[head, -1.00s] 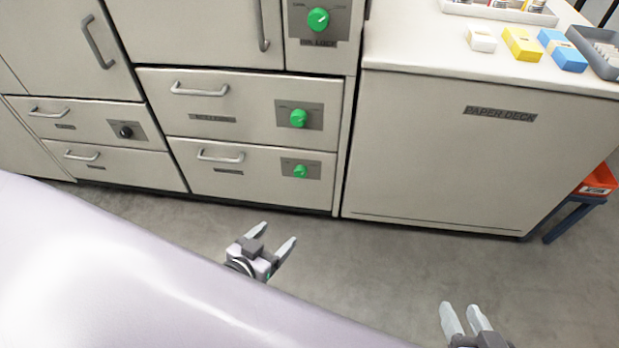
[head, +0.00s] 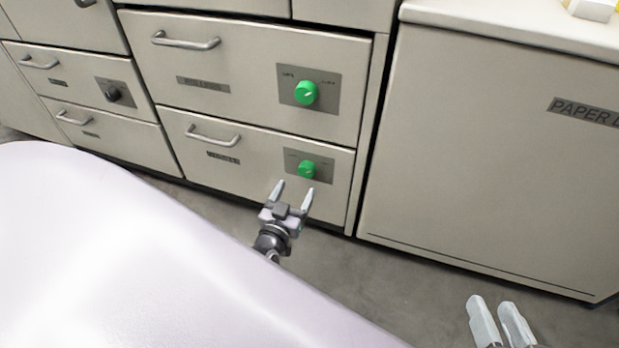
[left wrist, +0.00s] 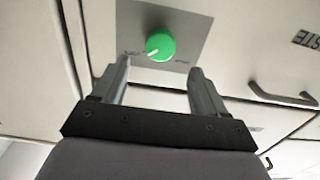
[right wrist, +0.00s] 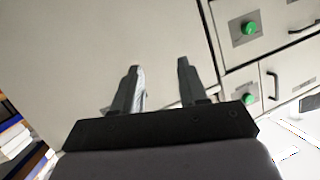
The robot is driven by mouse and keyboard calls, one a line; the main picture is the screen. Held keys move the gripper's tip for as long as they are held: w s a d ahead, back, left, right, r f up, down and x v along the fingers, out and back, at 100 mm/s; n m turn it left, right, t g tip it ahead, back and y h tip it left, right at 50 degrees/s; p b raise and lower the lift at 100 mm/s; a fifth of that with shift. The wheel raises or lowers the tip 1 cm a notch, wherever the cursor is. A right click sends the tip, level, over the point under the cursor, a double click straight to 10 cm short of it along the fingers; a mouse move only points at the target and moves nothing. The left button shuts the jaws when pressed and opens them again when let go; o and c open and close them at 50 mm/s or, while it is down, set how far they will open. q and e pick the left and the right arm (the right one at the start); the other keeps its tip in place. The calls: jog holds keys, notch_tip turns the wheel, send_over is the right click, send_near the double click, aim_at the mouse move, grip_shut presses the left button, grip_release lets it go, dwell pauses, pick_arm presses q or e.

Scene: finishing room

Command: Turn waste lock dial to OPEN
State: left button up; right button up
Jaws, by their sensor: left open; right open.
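The waste lock dial is a green round knob (head: 308,169) on a grey plate on the lower middle drawer (head: 205,158). In the left wrist view the dial (left wrist: 160,44) shows a pale mark pointing towards the lower-left lettering, too small to read. Part of the drawer label (left wrist: 308,40) reads "STE". My left gripper (head: 293,190) is open and empty, just below and left of the dial in the head view. Its fingers (left wrist: 160,70) straddle the dial's line in the wrist view, with no contact visible. My right gripper (head: 493,307) is open and empty, low over the floor.
A second green dial (head: 306,92) sits on the drawer above, and a black dial (head: 113,95) on a drawer to the left. Bar handles (head: 213,138) stick out from the drawers. The paper deck cabinet (head: 480,150) stands at right. The floor before it is clear.

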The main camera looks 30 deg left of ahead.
aim_at(305, 172)
pick_arm(q)
jog(key=b+x, duration=0.3)
jog(key=x, duration=0.2)
jog(key=shift+w+a+f, duration=0.1)
jog(key=shift+w, duration=0.25)
jog(key=shift+w+a, duration=0.1)
jog(key=shift+w, duration=0.35)
pick_arm(e)
jog(key=shift+s+d+r+n+t+h, duration=0.1)
jog(key=shift+s+d+n+t, duration=0.1)
jog(key=shift+d+t, duration=0.15)
jog(key=shift+s+d+n+t+h, duration=0.1)
jog(key=shift+d+n+t, duration=0.15)
jog(key=shift+d, duration=0.1)
jog(key=shift+s+d+r+n+t+h, duration=0.1)
jog(key=shift+s+d+n+t, duration=0.05)
jog(key=shift+d+t, duration=0.2)
pick_arm(q)
jog(key=c, duration=1)
jog(key=shift+c, duration=0.2)
